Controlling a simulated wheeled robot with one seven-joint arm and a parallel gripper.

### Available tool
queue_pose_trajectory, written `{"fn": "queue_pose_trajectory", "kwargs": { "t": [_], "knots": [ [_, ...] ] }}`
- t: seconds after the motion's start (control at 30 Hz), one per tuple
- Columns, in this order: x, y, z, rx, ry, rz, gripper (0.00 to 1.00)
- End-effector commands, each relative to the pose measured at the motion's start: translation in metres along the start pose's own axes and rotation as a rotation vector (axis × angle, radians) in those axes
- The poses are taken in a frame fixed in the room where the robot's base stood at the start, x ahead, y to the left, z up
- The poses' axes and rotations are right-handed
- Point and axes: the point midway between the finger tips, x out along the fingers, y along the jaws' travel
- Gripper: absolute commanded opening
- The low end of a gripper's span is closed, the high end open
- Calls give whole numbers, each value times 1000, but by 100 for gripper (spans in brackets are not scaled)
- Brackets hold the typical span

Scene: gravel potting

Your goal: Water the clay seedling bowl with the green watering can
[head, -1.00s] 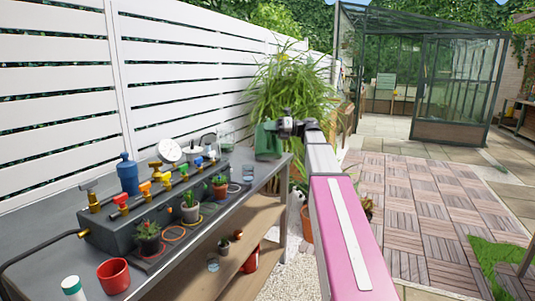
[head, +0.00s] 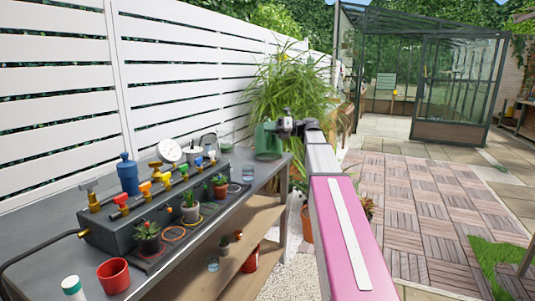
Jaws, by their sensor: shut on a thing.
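The green watering can (head: 268,142) is at the far right end of the grey bench, in front of the tall grassy plant. My gripper (head: 285,127) is shut on it from the right; the fingers are small and partly hidden. I cannot tell whether the can's base touches the bench top. I cannot make out the clay seedling bowl for certain. A small terracotta pot with a green plant (head: 220,188) stands on the bench's front row, to the left of the can and nearer to me.
The bench (head: 60,240) carries a dark valve box with coloured taps (head: 140,212), a blue bottle (head: 128,175), a round white dial (head: 168,150), potted succulents and a red pot (head: 113,275). A clear glass (head: 248,174) stands near the can. Paving on the right is open.

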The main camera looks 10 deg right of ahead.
Motion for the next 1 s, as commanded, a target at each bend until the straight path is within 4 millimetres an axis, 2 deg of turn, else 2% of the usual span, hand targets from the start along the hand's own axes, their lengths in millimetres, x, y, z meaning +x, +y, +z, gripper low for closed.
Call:
{"fn": "queue_pose_trajectory", "kwargs": {
  "t": [0.23, 0.8, 1.0],
  "knots": [
    [0, 5, 6, -64, -5, 4, 0],
    [0, 29, 34, -547, -7, 4, 0],
    [0, 34, 39, -642, -8, 3, 0]
  ]
}}
